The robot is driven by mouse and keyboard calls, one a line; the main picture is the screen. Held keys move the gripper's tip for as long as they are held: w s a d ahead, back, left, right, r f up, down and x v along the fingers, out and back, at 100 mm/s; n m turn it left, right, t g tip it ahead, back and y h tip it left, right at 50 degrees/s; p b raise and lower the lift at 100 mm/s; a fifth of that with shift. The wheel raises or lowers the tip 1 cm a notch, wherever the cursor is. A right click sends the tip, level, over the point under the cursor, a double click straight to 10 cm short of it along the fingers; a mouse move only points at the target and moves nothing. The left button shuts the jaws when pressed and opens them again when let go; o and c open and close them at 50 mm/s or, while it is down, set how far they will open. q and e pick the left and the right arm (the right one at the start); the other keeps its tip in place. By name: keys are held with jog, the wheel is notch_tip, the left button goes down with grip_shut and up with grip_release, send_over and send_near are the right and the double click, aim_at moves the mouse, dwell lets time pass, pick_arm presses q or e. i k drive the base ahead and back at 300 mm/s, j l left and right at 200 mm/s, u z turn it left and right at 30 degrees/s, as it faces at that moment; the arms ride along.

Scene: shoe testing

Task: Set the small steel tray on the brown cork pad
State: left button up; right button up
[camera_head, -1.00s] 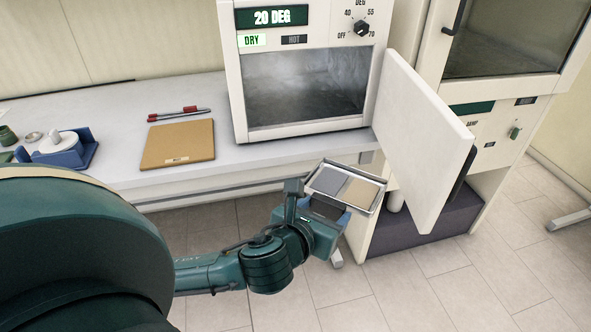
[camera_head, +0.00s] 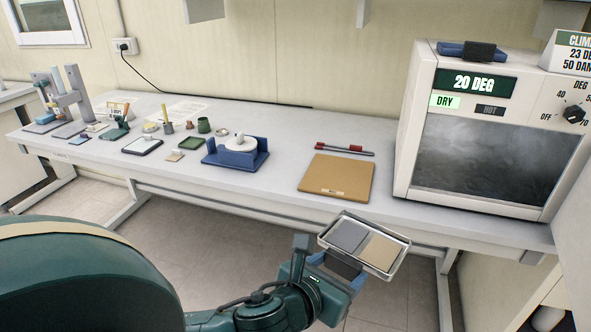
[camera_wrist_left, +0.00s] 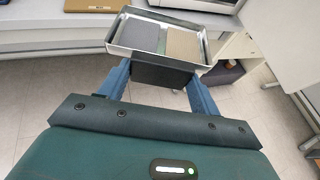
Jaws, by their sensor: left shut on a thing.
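The small steel tray (camera_head: 400,241) is held in front of the bench, over the floor. It carries a grey square piece (camera_head: 348,236) and a tan square piece (camera_head: 381,252). My left gripper (camera_head: 338,268) is shut on the tray's near side. In the left wrist view the tray (camera_wrist_left: 116,46) sits beyond the fingers of my left gripper (camera_wrist_left: 160,78), and a dark block lies between them. The brown cork pad (camera_head: 336,175) lies flat and bare on the bench, behind the tray and a little left of it. My right gripper is not in view.
A red and grey pen (camera_head: 344,150) lies behind the pad. A white oven (camera_head: 420,140) reading 20 DEG stands right of it. A blue holder with a white disc (camera_head: 236,153) stands left, with several small items farther along the bench (camera_head: 290,140).

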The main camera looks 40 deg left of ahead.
aim_at(338, 179)
jog(key=i+j+u, duration=0.5)
jog(key=j+u, duration=0.15)
jog(key=i+j, duration=0.35)
jog(key=i, duration=0.1)
